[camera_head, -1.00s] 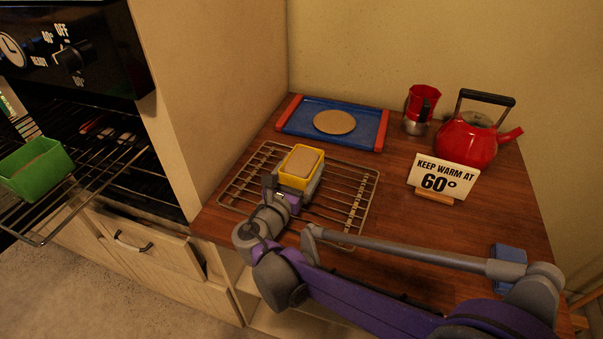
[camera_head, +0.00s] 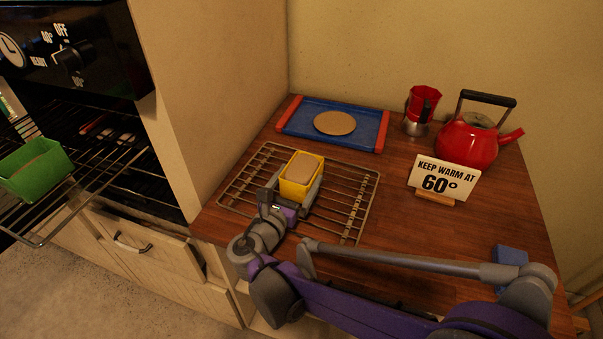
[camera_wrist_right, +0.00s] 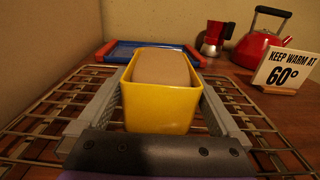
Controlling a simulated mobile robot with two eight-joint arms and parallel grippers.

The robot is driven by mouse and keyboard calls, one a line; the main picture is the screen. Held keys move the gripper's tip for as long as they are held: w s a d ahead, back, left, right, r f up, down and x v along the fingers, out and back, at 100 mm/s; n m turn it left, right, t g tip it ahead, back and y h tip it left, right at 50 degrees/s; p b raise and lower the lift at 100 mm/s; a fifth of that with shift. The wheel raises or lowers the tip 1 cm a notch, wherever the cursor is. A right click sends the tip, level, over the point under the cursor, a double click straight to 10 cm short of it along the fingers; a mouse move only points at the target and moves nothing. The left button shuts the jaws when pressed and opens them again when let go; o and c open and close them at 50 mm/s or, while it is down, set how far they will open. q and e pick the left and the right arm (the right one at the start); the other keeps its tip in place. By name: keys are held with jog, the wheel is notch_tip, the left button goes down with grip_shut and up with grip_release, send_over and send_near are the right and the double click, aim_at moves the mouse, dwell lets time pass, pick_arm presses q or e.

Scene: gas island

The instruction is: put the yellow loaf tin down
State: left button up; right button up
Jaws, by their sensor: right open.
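The yellow loaf tin (camera_head: 297,188) holds a pale brown loaf and stands upright on the wire rack (camera_head: 359,211) on the wooden counter. It also shows in the right wrist view (camera_wrist_right: 160,109), in the middle between my fingers. My right gripper (camera_head: 291,190) is open around the tin, one finger on each side. In the right wrist view the right gripper (camera_wrist_right: 160,112) shows a gap between the tin and the fingers. The underside of the tin is hidden. My left gripper is not in view.
A blue tray (camera_head: 293,121) with red handles holds a round tan disc behind the rack. A red moka pot (camera_head: 421,108), a red kettle (camera_head: 466,143) and a "KEEP WARM AT 60°" sign (camera_head: 443,178) stand at right. A green tin (camera_head: 37,172) sits on the pulled-out oven rack.

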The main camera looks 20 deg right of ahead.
jog(key=v, duration=1)
